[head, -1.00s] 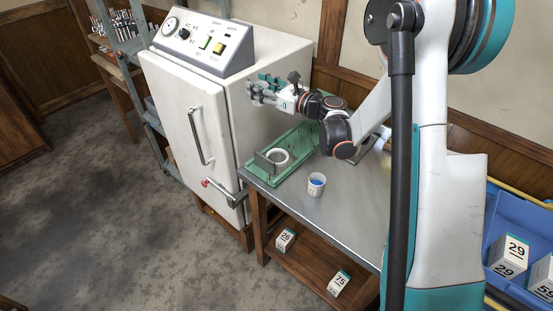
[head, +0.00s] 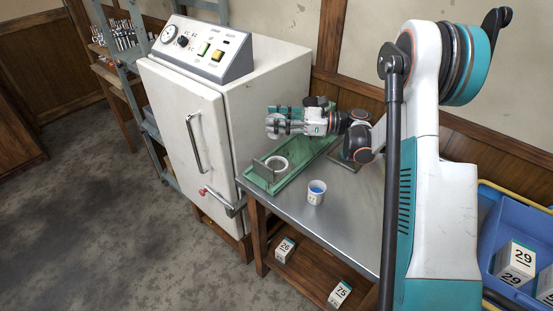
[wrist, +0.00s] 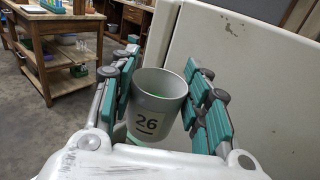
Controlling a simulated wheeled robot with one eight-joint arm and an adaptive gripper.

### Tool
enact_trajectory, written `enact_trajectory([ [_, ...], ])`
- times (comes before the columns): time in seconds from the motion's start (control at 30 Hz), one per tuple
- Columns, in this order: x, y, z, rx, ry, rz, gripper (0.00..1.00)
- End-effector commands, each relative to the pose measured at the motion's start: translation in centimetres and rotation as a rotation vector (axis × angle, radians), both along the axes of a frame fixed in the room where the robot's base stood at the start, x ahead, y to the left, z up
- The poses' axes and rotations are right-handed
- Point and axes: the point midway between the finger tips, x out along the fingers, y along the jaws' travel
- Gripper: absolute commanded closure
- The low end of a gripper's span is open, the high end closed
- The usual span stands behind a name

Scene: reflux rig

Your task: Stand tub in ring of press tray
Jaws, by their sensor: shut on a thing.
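A grey tub labelled 26 (wrist: 158,105) sits upright between the fingers of my gripper (wrist: 163,75) in the wrist view. It has something green inside at the bottom. In the head view my gripper (head: 272,123) is shut on this tub, and the fingers hide most of it. The green press tray (head: 300,157) lies on the metal table beside the white cabinet. Its pale ring (head: 277,163) is near the front end and looks empty. My gripper appears above the tray, with the tub apart from the ring.
A white tub with blue inside (head: 316,193) stands on the metal table (head: 345,220), right of the tray. The white cabinet (head: 190,125) with a handle rises close on the left. A dark flat object (head: 345,160) lies behind. Numbered boxes (head: 284,250) sit on the lower shelf.

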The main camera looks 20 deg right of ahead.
Motion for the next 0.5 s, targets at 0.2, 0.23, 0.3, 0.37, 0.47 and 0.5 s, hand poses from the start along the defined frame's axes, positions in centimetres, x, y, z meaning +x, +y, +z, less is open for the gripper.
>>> enact_trajectory([
  [0.2, 0.0, 0.0, -5.5, 0.000, 0.000, -0.001, 0.81],
  [0.23, 0.0, 0.0, -6.2, 0.000, 0.000, -0.001, 0.81],
  [0.3, 0.0, 0.0, -7.5, 0.000, 0.000, -0.001, 0.81],
  [0.37, 0.0, 0.0, -8.3, 0.000, 0.000, -0.001, 0.81],
  [0.47, 0.0, 0.0, -9.2, 0.000, 0.000, -0.001, 0.81],
  [0.5, 0.0, 0.0, -9.4, 0.000, 0.000, -0.001, 0.81],
])
